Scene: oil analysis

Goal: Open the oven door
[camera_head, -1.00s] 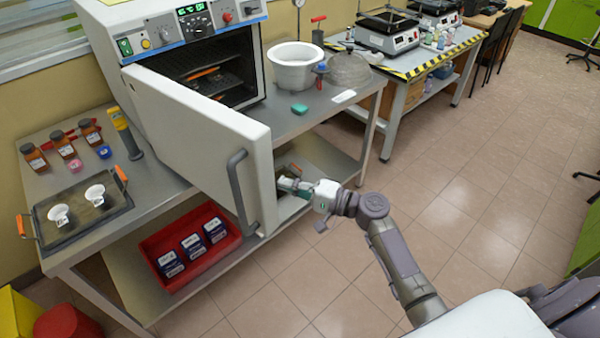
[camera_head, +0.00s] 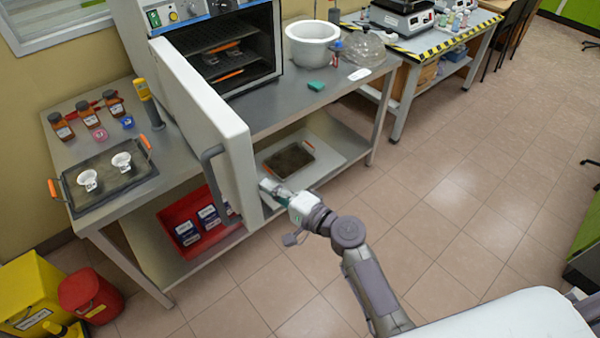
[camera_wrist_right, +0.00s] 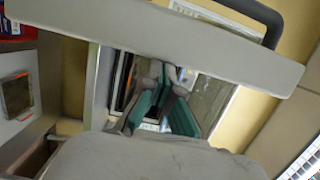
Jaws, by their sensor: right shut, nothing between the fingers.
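The oven (camera_head: 225,18) stands on the metal table with its white door (camera_head: 205,110) wide open, swung out toward me. The dark door handle (camera_head: 214,180) is on the door's outer face, near the free edge. My right gripper (camera_head: 264,187) is shut and empty beside the lower part of the free edge, on the door's inner side. I cannot tell whether it touches the door. In the right wrist view the gripper's green-padded fingers (camera_wrist_right: 163,95) are close together, below the pale door edge (camera_wrist_right: 170,30). The handle (camera_wrist_right: 268,18) shows at upper right there. My left gripper is not in view.
Inside the oven are racks (camera_head: 222,60) with orange-handled pieces. A white pot (camera_head: 312,45) and a green block (camera_head: 316,86) are on the table right of the oven. A tray (camera_head: 288,162) lies on the lower shelf behind my gripper. The floor at right is clear.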

